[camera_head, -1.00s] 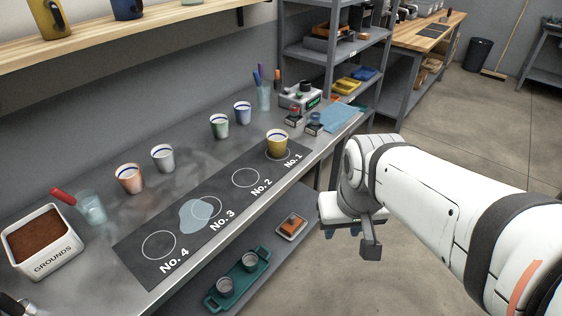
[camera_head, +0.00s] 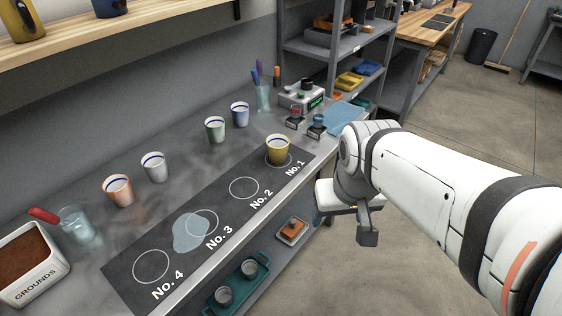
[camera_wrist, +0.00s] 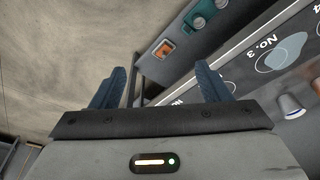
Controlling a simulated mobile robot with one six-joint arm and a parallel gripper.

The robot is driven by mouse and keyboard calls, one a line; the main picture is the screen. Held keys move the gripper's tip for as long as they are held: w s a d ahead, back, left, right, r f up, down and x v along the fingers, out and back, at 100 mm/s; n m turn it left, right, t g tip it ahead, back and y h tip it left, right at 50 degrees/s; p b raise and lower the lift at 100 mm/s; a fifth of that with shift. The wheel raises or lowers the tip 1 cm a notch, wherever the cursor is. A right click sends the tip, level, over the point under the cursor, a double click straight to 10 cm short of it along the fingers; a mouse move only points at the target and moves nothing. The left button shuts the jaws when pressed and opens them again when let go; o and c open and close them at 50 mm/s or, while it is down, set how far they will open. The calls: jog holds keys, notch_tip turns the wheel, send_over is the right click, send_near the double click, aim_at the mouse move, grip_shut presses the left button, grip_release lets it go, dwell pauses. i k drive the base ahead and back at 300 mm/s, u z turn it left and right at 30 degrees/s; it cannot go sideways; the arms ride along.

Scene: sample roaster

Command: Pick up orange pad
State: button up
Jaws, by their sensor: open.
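The orange pad (camera_head: 293,230) lies on a small pale tray on the lower shelf, under the front edge of the steel counter. It also shows as a small orange patch (camera_wrist: 164,49) near the top middle of the wrist view. My gripper (camera_wrist: 161,70) is open, with its two blue fingers apart and nothing between them. In the head view my gripper hangs off the counter's front, to the right of the pad and apart from it. Its fingers are mostly hidden there.
A teal tray (camera_head: 240,287) with two metal cups stands left of the pad. The counter above carries a dark numbered mat (camera_head: 178,271), a yellow cup (camera_head: 278,150) and several other cups. Open floor (camera_head: 440,270) lies right of the counter.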

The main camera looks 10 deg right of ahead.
aim_at(294, 227)
jog(key=u, duration=2.15)
jog(key=k, duration=1.2)
jog(key=z, duration=2.15)
jog(key=i, duration=1)
jog(key=z, duration=0.1)
